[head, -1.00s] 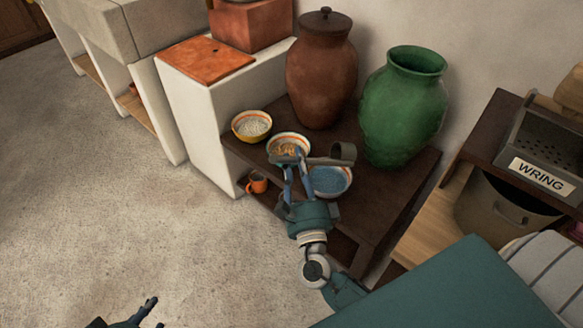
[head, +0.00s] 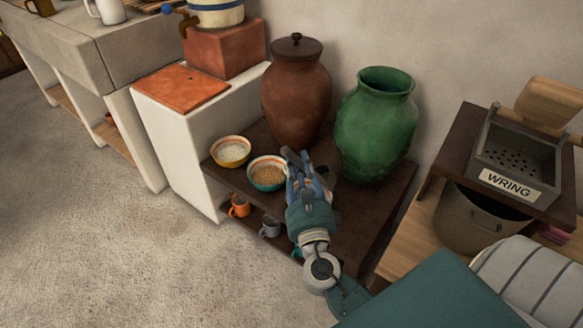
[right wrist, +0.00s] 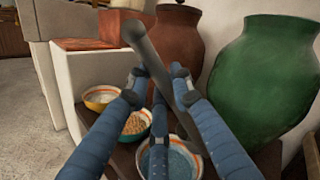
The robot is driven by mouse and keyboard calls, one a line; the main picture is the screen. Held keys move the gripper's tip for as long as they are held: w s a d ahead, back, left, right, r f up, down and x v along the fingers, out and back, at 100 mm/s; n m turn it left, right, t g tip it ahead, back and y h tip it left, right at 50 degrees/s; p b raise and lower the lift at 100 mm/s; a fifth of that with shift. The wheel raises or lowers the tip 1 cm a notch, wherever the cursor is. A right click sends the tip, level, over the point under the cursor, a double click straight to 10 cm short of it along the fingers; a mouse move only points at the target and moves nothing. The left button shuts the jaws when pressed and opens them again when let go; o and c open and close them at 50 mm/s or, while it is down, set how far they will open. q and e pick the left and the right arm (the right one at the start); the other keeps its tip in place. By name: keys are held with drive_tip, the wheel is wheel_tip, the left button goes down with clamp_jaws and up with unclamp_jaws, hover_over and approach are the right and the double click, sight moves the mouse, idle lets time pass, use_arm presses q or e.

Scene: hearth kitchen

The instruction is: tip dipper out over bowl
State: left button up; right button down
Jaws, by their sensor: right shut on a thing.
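My right gripper (head: 299,165) is shut on the dipper, above the low dark table. In the right wrist view the dipper (right wrist: 153,60) is a dark grey-green bar running steeply between the fingers, its lower end down toward a bowl with blue contents (right wrist: 170,164). The dipper's cup is not clearly visible. In the head view my gripper hides the blue-filled bowl. To its left stand a bowl of brown grains (head: 267,174) and a yellow-rimmed bowl with pale contents (head: 230,151). My left gripper is not in view.
A brown lidded jar (head: 296,95) and a green jar (head: 375,125) stand close behind the bowls. Mugs, one orange (head: 239,206) and one grey (head: 270,227), are on the lower shelf. A wringer bucket (head: 485,215) stands at right. The floor at left is clear.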

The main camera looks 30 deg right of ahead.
drive_tip(key=shift+s+d+r+m+p, duration=0.2)
drive_tip(key=shift+d+r+m+p, duration=0.15)
drive_tip(key=shift+d+r+m, duration=0.4)
drive_tip(key=shift+d+r+m+p, duration=0.2)
drive_tip(key=shift+d+m+p, duration=0.15)
drive_tip(key=shift+m+p, duration=0.1)
drive_tip(key=shift+s+d+m, duration=0.15)
drive_tip(key=shift+d+m, duration=0.15)
drive_tip(key=d+m+p, duration=0.1)
drive_tip(key=d+m, duration=0.1)
drive_tip(key=d+m+g+p, duration=0.1)
drive_tip(key=shift+s+r+p, duration=0.3)
drive_tip(key=shift+r, duration=0.1)
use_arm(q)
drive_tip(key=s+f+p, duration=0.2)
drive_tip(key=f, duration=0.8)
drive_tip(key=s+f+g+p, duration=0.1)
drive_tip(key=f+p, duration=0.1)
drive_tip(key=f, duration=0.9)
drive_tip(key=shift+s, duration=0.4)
use_arm(e)
drive_tip(key=shift+s+d+r+m, duration=0.1)
drive_tip(key=shift+d+r+m, duration=0.35)
drive_tip(key=shift+r, duration=0.25)
drive_tip(key=shift+s+d+r+m, duration=0.1)
drive_tip(key=shift+d+r+m, duration=0.3)
drive_tip(key=shift+r, duration=0.3)
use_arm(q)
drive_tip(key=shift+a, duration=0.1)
